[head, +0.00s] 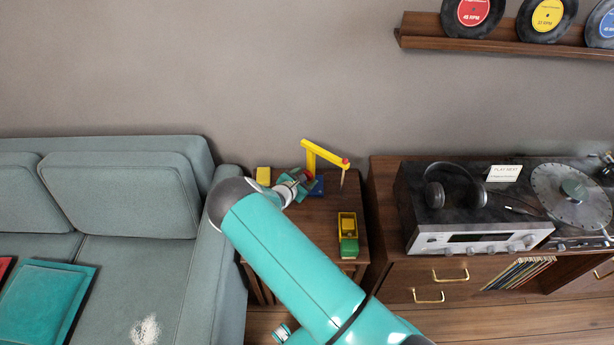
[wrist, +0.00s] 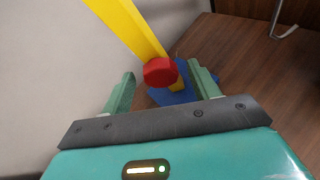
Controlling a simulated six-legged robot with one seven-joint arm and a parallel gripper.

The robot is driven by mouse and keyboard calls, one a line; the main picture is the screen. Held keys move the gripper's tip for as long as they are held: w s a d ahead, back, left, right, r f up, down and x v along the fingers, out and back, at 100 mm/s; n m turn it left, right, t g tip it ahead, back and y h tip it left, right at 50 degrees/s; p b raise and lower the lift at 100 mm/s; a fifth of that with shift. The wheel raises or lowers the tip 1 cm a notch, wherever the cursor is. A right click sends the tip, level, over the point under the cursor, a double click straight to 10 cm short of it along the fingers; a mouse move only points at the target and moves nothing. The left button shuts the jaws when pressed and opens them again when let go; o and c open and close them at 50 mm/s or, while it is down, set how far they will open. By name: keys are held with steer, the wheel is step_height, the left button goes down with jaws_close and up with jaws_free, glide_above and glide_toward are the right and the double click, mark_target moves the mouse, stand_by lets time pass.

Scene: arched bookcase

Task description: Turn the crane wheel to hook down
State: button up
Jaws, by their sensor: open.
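The toy crane (head: 324,154) stands on the wooden side table, with a yellow post and jib and a blue base (head: 318,187). A thin hook (head: 343,178) hangs from the jib's right end; a grey hook (wrist: 285,28) also shows at the wrist view's top right. The red crane wheel (wrist: 160,71) sits on the yellow post in the wrist view. My gripper (wrist: 161,86) is open, its green fingers either side of the wheel with gaps. I cannot tell how deep the wheel lies between them.
The side table (head: 325,222) also holds a yellow block (head: 263,176) and a yellow-green toy truck (head: 348,234). A sofa (head: 130,215) stands at left, a cabinet (head: 385,205) with a stereo (head: 470,240) at right. The wall is close behind the crane.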

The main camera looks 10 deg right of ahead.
steer(key=v, duration=1.1)
steer(key=shift+s+a+r, duration=0.15)
steer(key=shift+s+a, duration=0.05)
